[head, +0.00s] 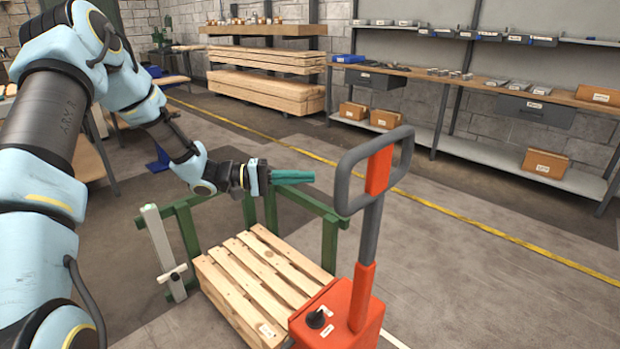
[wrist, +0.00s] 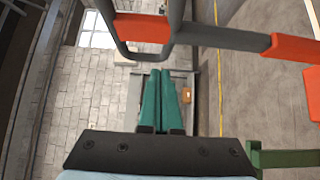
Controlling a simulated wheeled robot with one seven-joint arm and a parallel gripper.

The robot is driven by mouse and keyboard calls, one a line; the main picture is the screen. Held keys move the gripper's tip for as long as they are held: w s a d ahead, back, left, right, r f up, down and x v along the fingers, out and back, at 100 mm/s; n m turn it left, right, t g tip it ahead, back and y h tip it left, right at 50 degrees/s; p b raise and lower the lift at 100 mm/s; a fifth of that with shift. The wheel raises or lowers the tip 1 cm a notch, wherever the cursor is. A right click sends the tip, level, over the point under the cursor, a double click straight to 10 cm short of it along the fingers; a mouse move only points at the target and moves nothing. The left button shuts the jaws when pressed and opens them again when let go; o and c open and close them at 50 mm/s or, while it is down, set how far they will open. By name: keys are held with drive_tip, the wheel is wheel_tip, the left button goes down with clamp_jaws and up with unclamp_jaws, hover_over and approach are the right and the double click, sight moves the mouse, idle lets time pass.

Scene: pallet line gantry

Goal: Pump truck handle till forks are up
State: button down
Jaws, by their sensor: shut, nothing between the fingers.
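The truck handle (head: 375,170) is a grey loop with an orange centre bar on an orange and grey shaft, standing nearly upright above the orange truck body (head: 338,318). My gripper (head: 312,177) has teal fingers, shut and empty, pointing at the handle from its left, with a gap between. In the wrist view the fingers (wrist: 160,75) point toward the lower edge of the handle loop (wrist: 145,28); I cannot tell the exact distance. The forks are hidden under the wooden pallet (head: 262,275), so their height cannot be told.
A green metal frame (head: 329,240) stands behind and beside the pallet, below my gripper. A white upright with a knob (head: 160,240) stands at its left. A workbench with shelves (head: 470,85) and stacked timber (head: 265,90) line the back. The floor right of the truck is clear.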

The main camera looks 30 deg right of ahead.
drive_tip(key=s+d+p, duration=0.4)
drive_tip(key=s+d, duration=0.4)
drive_tip(key=shift+s, duration=0.1)
